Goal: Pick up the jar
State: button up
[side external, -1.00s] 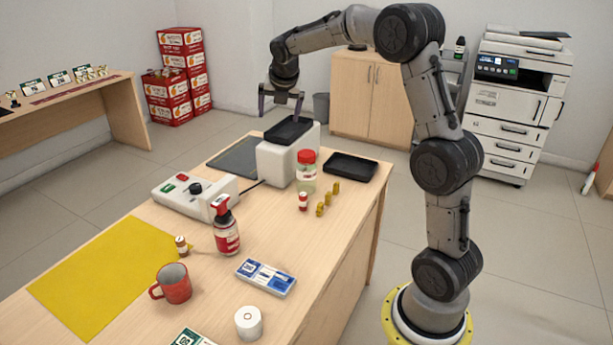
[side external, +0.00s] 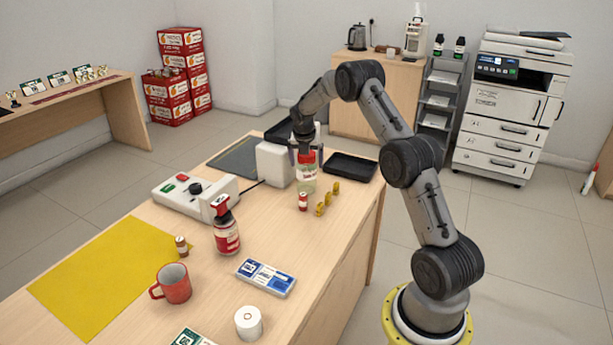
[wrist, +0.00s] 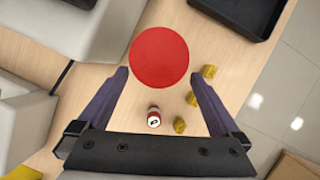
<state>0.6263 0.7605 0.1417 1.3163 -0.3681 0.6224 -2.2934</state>
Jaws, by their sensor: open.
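The jar (side external: 307,184) is clear with a red lid and a pale label. It stands upright on the wooden counter, beside the white machine. My gripper (side external: 306,157) is open and points down at the jar's top, partly covering the lid from the side. In the wrist view the round red lid (wrist: 159,57) lies just beyond the gap between my open fingertips (wrist: 160,73). The jar's body is hidden under its lid there. I cannot tell whether the fingers touch it.
A small red-and-white bottle (side external: 303,202) and several yellow pieces (side external: 320,209) stand close in front of the jar. The white machine (side external: 273,165) is at its left, a black tray (side external: 350,168) at its right.

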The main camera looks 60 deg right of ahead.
jog(key=shift+w+d+x, duration=0.15)
jog(key=shift+x, duration=1.25)
jog(key=shift+w+d+x, duration=0.1)
jog(key=shift+d+x, duration=0.05)
jog(key=shift+x, duration=1.2)
jog(key=shift+r, duration=0.15)
jog(key=shift+c, duration=0.3)
jog(key=shift+w, duration=0.1)
jog(key=c, duration=1.4)
